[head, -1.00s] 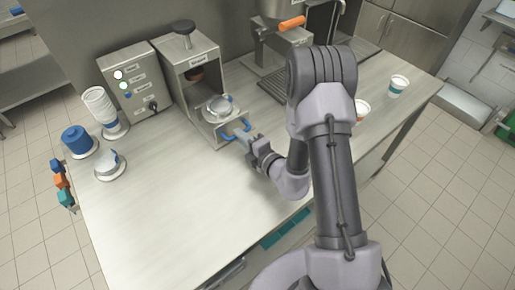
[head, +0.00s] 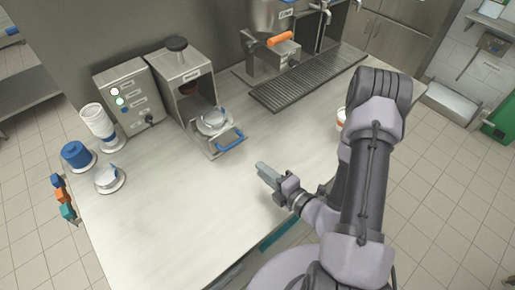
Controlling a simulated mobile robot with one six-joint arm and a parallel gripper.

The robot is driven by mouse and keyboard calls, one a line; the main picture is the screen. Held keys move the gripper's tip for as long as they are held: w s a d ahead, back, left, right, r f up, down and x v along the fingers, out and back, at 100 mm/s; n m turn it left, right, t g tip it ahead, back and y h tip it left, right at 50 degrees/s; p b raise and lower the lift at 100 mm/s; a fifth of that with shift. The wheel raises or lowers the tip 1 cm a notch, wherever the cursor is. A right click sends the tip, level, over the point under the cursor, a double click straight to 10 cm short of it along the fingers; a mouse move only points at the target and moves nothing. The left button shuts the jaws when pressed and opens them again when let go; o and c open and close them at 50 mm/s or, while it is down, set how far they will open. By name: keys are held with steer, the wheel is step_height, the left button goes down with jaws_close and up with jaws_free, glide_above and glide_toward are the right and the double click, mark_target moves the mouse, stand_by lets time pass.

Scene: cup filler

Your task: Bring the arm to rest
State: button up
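My gripper (head: 264,170) hangs over the bare counter in front of the sealing machine. It is apart from the machine and holds nothing that I can see. Its fingers overlap from this side, so I cannot tell whether they are open or shut. My arm comes in from the lower right and is bent, with the wrist low over the counter. The machine (head: 193,88) has its drawer pulled out, with a blue handle (head: 230,141) in front. A round metallic and white piece (head: 213,121) sits in the drawer.
Left of the machine are a control box (head: 128,92), a stack of white cups (head: 98,122), a blue container (head: 76,155) and a small round stand (head: 107,178). A dispenser with an orange handle (head: 279,39) and a drip grate (head: 305,78) stand behind. A cup (head: 341,117) is partly hidden by my arm.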

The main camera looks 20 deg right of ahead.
steer(key=s+a+r+n+g+y+b, duration=0.2)
steer(key=a+r+n+g+y, duration=0.3)
steer(key=a+r+n+y, duration=0.5)
steer(key=s+a+r+n+g+h, duration=0.25)
steer(key=s+n+g, duration=0.2)
steer(key=n, duration=0.45)
steer(key=s+a+r+n+g+h, duration=0.1)
steer(key=s+a+r+n+g, duration=0.25)
steer(key=s+n, duration=0.45)
steer(key=d+r+n+t+h+b, duration=0.2)
steer(key=d+r+n+t+h, duration=0.2)
steer(key=d+n+h, duration=0.6)
steer(key=s+r+n, duration=0.1)
steer(key=n, duration=0.7)
steer(key=shift+b, duration=0.35)
